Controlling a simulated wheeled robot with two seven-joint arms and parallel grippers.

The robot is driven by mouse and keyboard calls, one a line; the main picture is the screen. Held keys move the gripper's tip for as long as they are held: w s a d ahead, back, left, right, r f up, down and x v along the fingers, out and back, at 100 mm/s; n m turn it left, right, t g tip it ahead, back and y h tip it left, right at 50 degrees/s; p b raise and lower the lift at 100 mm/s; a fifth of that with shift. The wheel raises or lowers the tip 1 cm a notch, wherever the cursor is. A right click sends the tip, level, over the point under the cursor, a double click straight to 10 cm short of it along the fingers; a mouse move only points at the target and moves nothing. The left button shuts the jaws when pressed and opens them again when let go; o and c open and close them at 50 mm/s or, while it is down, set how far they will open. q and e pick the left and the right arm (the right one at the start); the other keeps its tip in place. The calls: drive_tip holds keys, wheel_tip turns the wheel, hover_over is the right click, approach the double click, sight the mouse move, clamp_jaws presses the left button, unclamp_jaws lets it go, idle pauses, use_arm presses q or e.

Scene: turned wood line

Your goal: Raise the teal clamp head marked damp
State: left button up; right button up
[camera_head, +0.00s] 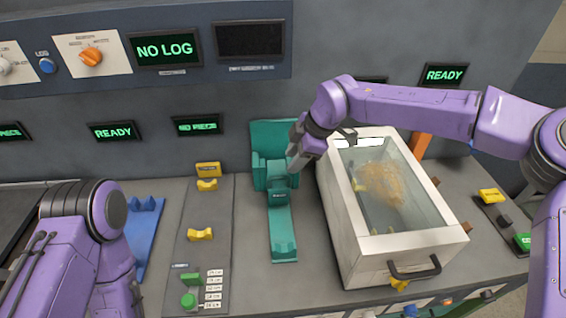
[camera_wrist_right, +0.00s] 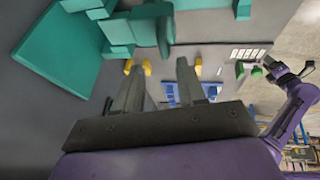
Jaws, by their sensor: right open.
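A teal clamp (camera_head: 283,225) stands in the middle of the bench. It has a tall back (camera_head: 270,133) and a head (camera_head: 279,183) with a small dark label too small to read. My right gripper (camera_head: 293,160) is open above and just right of the head, seemingly apart from it. In the right wrist view its two fingers (camera_wrist_right: 158,80) are spread with nothing between them, and teal blocks (camera_wrist_right: 118,28) show beyond them at the upper left. My left arm comes in at the left of the head view with its gripper hidden. It also shows in the right wrist view, jaws unclear.
A white glass-topped box (camera_head: 345,225) with a dark handle stands close right of the clamp. Left of the clamp is a grey strip (camera_head: 215,255) with yellow rests and green knobs. A blue piece (camera_head: 143,235) lies farther left. Screens (camera_head: 165,49) line the back panel.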

sight(280, 178)
drive_tip(key=p+x, duration=0.2)
drive_tip(key=x, duration=0.5)
drive_tip(key=shift+a, duration=0.15)
drive_tip(key=shift+w+f, duration=0.15)
drive_tip(key=shift+s+r, duration=0.25)
drive_tip(key=shift+s, duration=0.15)
drive_tip(key=shift+c, duration=0.3)
drive_tip(key=shift+s+r, duration=0.1)
drive_tip(key=shift+s, duration=0.1)
drive_tip(key=c, duration=0.5)
use_arm(q)
drive_tip(key=r, duration=0.1)
drive_tip(key=s+r, duration=0.1)
drive_tip(key=r, duration=0.1)
drive_tip(key=shift+s+r, duration=0.1)
drive_tip(key=shift+s, duration=0.1)
use_arm(e)
clamp_jaws()
